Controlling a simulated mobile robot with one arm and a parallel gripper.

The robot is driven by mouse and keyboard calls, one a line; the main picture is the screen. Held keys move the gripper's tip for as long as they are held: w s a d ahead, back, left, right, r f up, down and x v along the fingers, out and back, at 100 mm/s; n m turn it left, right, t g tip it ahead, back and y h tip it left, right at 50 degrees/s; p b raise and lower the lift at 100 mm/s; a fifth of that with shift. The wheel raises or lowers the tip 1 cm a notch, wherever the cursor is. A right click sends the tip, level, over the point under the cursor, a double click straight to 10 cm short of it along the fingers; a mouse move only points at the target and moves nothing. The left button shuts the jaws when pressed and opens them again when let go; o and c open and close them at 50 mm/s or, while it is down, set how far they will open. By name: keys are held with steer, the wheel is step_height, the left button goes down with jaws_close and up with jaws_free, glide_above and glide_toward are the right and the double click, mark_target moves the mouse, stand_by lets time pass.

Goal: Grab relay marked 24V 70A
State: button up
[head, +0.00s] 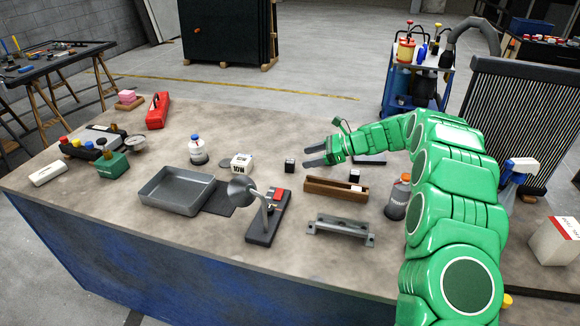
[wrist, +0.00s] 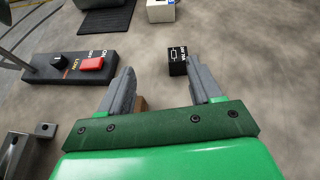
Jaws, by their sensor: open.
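A small black cube (head: 290,165) with pale markings on top stands on the bench. It also shows in the wrist view (wrist: 177,61), just ahead of the right finger; its lettering is too small to read surely. Another small dark block (head: 354,175) with a pale top is at the wooden tray; its marking is not readable. My gripper (head: 306,155) is open and empty, its fingertips just right of the black cube. In the wrist view my gripper (wrist: 160,68) has its fingers wide apart, with the cube beyond the tips, nearer the right finger.
A wooden tray (head: 322,186) lies in front of my gripper. A black switch base (head: 263,230) with a red switch and a grey bracket (head: 341,229) stand nearer. A white box (head: 242,163) and a bottle (head: 198,151) stand left of the cube. Bench around the cube is clear.

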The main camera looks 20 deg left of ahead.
mark_target(291, 161)
steer(key=shift+w+a+f+m+y, duration=0.2)
steer(key=shift+w+a+f+m, duration=0.05)
steer(key=shift+w+f, duration=0.3)
steer(key=shift+w+a+f+m+y, duration=0.2)
steer(key=shift+w+f+m, duration=0.05)
steer(key=shift+w+f, duration=0.3)
steer(key=shift+x, duration=3.75)
steer(key=shift+w+f, duration=0.1)
steer(key=shift+w, duration=0.05)
steer(key=c, duration=1)
steer(key=shift+c, duration=0.2)
